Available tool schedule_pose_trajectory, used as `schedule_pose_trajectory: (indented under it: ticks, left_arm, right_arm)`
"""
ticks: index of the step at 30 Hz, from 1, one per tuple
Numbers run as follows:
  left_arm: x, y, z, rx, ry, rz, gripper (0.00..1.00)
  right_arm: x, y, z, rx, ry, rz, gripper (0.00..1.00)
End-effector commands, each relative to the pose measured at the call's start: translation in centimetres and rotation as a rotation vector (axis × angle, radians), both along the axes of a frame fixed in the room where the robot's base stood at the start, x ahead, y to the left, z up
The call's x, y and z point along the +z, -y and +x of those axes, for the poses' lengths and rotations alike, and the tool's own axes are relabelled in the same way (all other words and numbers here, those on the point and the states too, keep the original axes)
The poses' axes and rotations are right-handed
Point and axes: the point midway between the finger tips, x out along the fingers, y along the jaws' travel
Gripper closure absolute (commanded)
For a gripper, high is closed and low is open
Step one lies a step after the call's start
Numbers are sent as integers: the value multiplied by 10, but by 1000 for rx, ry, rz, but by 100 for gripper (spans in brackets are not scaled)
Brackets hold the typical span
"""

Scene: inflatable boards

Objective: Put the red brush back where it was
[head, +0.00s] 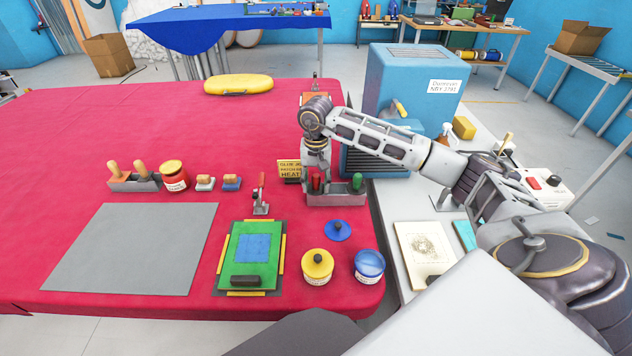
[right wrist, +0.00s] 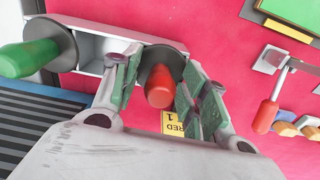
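The red brush (head: 316,182) stands upright at the left end of a grey brush holder (head: 336,200) in the head view. Its red handle (right wrist: 160,88) points towards the camera in the right wrist view. My right gripper (right wrist: 160,85) is open, with one finger on each side of the red handle and small gaps showing. In the head view the right gripper (head: 316,168) is above the holder's left end. A green brush (head: 357,182) stands at the holder's right end; its handle also shows in the right wrist view (right wrist: 28,58). My left gripper is not in view.
A blue dryer (head: 415,85) stands close behind and right of the holder. A yellow heat sign (head: 289,170) and a red-handled clamp (head: 261,195) are to the left. Yellow (head: 317,267) and blue (head: 369,266) jars stand in front. The grey mat (head: 130,250) is bare.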

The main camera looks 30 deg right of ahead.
Motion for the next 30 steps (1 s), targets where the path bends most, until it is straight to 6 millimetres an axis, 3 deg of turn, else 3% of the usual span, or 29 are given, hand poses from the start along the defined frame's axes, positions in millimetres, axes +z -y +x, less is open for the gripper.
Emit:
schedule_pose_trajectory:
  ticks: [17,22,30]
  left_arm:
    - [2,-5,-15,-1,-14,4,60]
    - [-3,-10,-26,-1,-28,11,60]
    - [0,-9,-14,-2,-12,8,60]
  right_arm:
    - [10,0,0,0,1,1,56]
    - [30,0,1,0,4,0,56]
    - [66,0,1,1,2,0,56]
